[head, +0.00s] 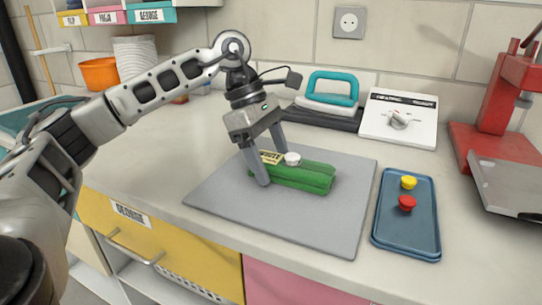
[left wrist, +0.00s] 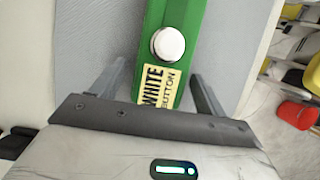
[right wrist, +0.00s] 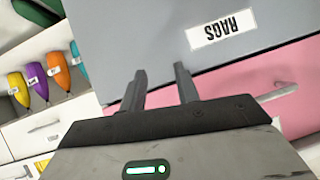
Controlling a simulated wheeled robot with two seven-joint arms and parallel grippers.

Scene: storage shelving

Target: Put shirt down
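My left gripper (head: 273,168) is open and straddles the label end of the shirt, one finger on each side. The left wrist view shows a gap between the shirt and the left finger. My right gripper (right wrist: 160,76) is open and empty, in front of a grey surface labelled "RAGS". It is not in the head view.
A blue tray (head: 405,235) with a yellow and a red button stands right of the mat. A red press (head: 495,110) is at the far right. A teal-handled iron (head: 332,90) and a white dial box (head: 400,118) stand behind. The mat's front part is clear.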

